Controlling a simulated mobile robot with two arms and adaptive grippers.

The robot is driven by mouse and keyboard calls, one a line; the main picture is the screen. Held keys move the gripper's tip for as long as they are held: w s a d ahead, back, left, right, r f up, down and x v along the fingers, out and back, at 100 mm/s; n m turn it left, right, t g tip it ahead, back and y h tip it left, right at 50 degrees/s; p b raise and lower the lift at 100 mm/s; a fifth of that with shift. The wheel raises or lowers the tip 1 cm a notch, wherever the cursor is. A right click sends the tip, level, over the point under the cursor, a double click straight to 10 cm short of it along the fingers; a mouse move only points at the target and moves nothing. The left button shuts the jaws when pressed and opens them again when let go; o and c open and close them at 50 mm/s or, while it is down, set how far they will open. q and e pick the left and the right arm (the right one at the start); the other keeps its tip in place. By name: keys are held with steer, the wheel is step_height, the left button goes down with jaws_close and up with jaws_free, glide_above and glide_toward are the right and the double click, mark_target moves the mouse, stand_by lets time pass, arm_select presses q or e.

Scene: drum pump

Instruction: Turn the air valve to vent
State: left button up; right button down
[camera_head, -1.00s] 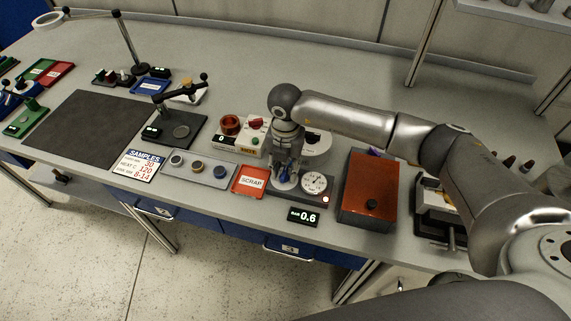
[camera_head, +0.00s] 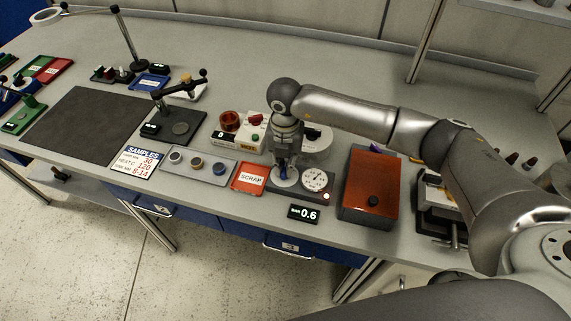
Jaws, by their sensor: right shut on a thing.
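The air valve's blue handle (camera_head: 283,174) sits on a pale round disc at the left end of a dark base. My right gripper (camera_head: 284,168) reaches down from above and is shut on this blue handle, hiding part of it. Beside it on the right is a round white dial gauge (camera_head: 315,179) with a dark needle. A black display (camera_head: 303,214) in front reads BAR 0.6. Any valve position marks are too small or hidden to read. My left gripper is not in view.
A red SCRAP tray (camera_head: 249,178) lies close left of the valve base. An orange-red box (camera_head: 368,185) with a black knob stands to the right. A grey tray (camera_head: 195,166) with several rings is farther left. My right arm spans the table's right side.

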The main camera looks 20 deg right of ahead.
steer(key=n+b, duration=0.4)
steer(key=shift+w+a+f+n+b, duration=0.15)
steer(key=shift+f+n+b, duration=0.05)
steer(key=shift+n+b, duration=0.2)
steer(key=shift+a+r+n+b, duration=0.15)
steer(key=shift+r+n+b, duration=0.05)
steer(key=shift+n+b, duration=1.2)
steer(key=c, duration=1.5)
jaws_free()
steer(key=shift+r, duration=0.2)
step_height(320, 180, up, 12)
steer(key=shift+f, duration=0.2)
